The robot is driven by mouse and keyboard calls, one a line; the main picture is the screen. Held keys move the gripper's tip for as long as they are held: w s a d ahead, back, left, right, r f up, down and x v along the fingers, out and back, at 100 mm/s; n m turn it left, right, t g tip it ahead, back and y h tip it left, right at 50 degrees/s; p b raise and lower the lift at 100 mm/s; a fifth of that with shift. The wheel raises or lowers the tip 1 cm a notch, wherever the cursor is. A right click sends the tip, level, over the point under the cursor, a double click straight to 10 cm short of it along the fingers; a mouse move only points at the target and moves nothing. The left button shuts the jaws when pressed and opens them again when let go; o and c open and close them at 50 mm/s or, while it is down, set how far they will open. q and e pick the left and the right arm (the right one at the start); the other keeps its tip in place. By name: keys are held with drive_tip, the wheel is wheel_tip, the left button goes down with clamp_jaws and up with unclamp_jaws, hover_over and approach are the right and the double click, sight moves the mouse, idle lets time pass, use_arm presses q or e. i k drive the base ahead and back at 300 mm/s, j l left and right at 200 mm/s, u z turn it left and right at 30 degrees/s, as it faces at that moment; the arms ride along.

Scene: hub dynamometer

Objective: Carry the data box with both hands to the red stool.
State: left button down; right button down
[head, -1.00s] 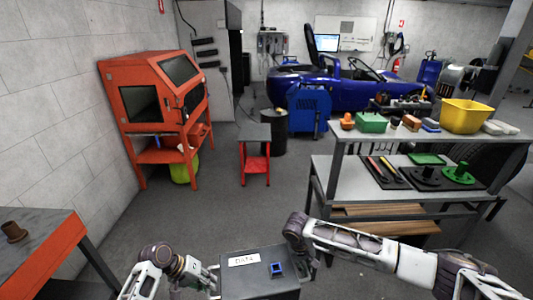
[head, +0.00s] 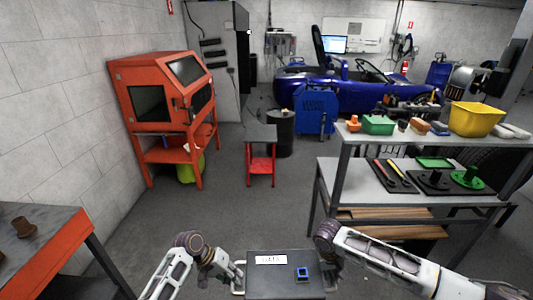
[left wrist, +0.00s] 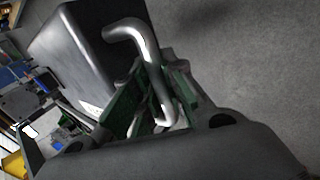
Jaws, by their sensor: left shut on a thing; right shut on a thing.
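The dark grey data box (head: 262,281) is at the bottom centre of the head view, with a white label and a small blue square piece on its lid. It hangs between my two arms. My left gripper (head: 238,279) is at its left side. The left wrist view shows the green-padded fingers (left wrist: 150,105) shut around the box's bent metal handle (left wrist: 150,65). My right gripper (head: 329,279) is at the box's right side, mostly hidden by my arm, and shut on it. The red stool (head: 261,172) with a dark grey top stands ahead, apart from the box.
An orange cabinet (head: 165,105) stands left of the stool. A dark barrel (head: 281,133) is behind it to the right. A grey workbench (head: 345,187) with parts is at right, and an orange-edged table (head: 60,255) at lower left. Grey floor between box and stool is clear.

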sight(261, 132)
drive_tip(key=i+l+u, duration=0.2)
drive_tip(key=i, duration=0.45)
drive_tip(key=i+u, duration=0.4)
drive_tip(key=i, duration=0.3)
drive_tip(key=i+j, duration=0.15)
drive_tip(key=i, duration=0.4)
drive_tip(key=i+j+z, duration=0.1)
drive_tip(key=i, duration=0.4)
